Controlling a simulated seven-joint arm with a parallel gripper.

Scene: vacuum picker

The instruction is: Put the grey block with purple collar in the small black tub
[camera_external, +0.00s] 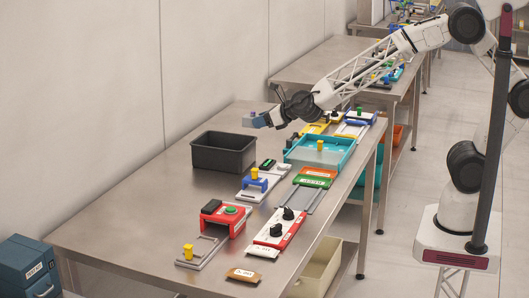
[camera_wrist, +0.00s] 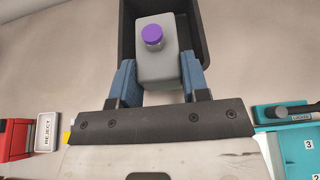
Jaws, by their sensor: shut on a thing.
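The grey block with purple collar (camera_wrist: 155,67) is between the blue fingers of my gripper (camera_wrist: 158,72) in the wrist view, with its purple top toward the camera. My gripper is shut on it. The small black tub (camera_wrist: 129,32) lies behind and below the block there, its walls showing around the block's far end. In the external view the tub (camera_external: 222,158) stands on the steel table near the wall side, and my gripper (camera_external: 262,121) is raised above the table, up and right of the tub. The block is small there, at the fingers. The tub's floor is partly hidden by the block.
A teal tray (camera_external: 318,165) with a yellow piece stands right of the tub. A blue fixture (camera_external: 256,182) with a yellow knob and a red box (camera_external: 222,217) with a green button stand nearer the front. The table left of the tub is bare.

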